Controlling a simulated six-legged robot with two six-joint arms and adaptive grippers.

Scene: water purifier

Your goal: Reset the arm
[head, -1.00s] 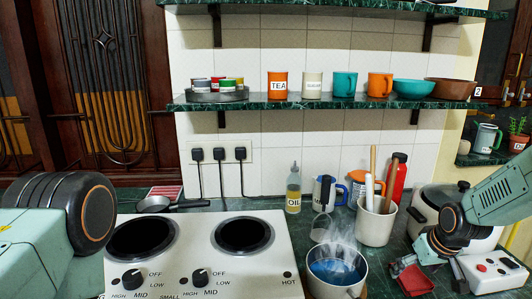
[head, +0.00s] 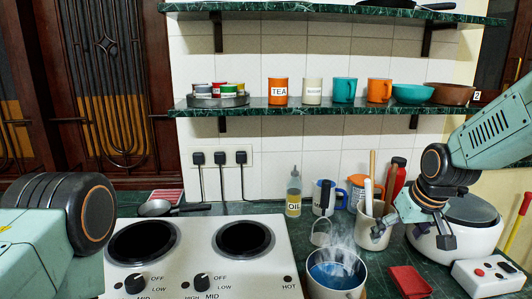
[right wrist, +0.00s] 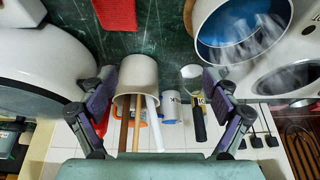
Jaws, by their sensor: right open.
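My right gripper (head: 415,222) is open and empty. In the head view it hangs above the counter, overlapping the right edge of the cream utensil crock (head: 372,232) and the front of the white cooker (head: 470,228). In the right wrist view its two fingers (right wrist: 158,82) are spread wide. The crock (right wrist: 137,75) shows beyond and between them, apparently not held. My right arm (head: 490,135) comes in from the upper right. My left arm (head: 50,235) shows only as a large joint at the left edge; its gripper is out of view.
A steaming pot of blue liquid (head: 335,273) stands beside the white two-plate stove (head: 200,265). A red cloth (head: 409,281) and a white control box (head: 489,277) lie on the counter at right. An oil bottle (head: 293,195) stands behind. Shelves with mugs (head: 345,90) are above.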

